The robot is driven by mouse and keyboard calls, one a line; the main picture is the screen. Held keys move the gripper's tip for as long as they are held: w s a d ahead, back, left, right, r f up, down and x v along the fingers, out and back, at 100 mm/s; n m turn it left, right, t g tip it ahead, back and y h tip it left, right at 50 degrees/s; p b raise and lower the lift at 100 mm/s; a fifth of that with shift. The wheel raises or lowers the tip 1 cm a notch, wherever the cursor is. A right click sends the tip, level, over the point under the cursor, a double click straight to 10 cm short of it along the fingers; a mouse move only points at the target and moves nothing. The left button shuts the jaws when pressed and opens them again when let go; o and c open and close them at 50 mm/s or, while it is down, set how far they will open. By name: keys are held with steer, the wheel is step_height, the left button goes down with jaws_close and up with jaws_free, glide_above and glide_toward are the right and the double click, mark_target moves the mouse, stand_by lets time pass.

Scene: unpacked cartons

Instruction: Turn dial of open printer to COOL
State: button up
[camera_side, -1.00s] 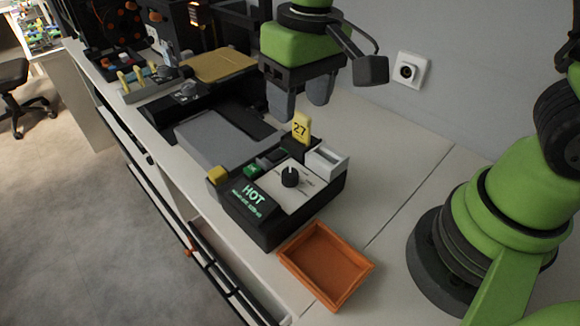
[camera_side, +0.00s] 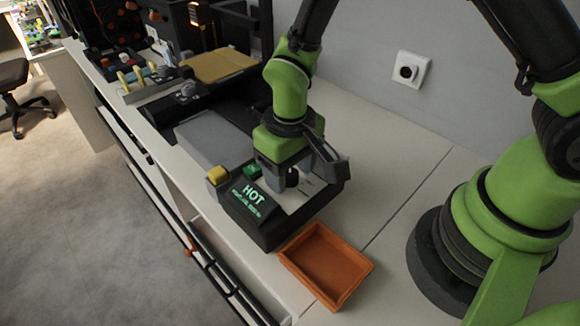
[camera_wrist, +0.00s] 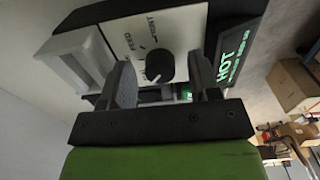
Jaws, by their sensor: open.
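The open printer (camera_side: 263,232) stands on the bench with its screen (camera_side: 251,198) reading HOT in green; the screen also shows in the wrist view (camera_wrist: 232,52). The black dial (camera_wrist: 160,65) sits on a pale plate (camera_wrist: 135,30) with printed labels, of which FEED is readable. Its white pointer mark is at the lower left of the knob in the wrist view. My gripper (camera_wrist: 163,82) is open, with one finger on each side of the dial and a gap visible at least on the left. In the side view my gripper (camera_side: 287,178) partly covers the dial.
An orange tray (camera_side: 362,267) lies in front of the printer. A yellow button (camera_side: 217,175) and a green button (camera_side: 252,170) sit beside the screen. A white open box (camera_wrist: 75,58) stands close to one finger.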

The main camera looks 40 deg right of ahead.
steer(key=c, duration=0.9)
steer(key=shift+n, duration=0.3)
steer(key=n, duration=0.3)
steer(key=shift+n, duration=2.6)
steer(key=o, duration=0.9)
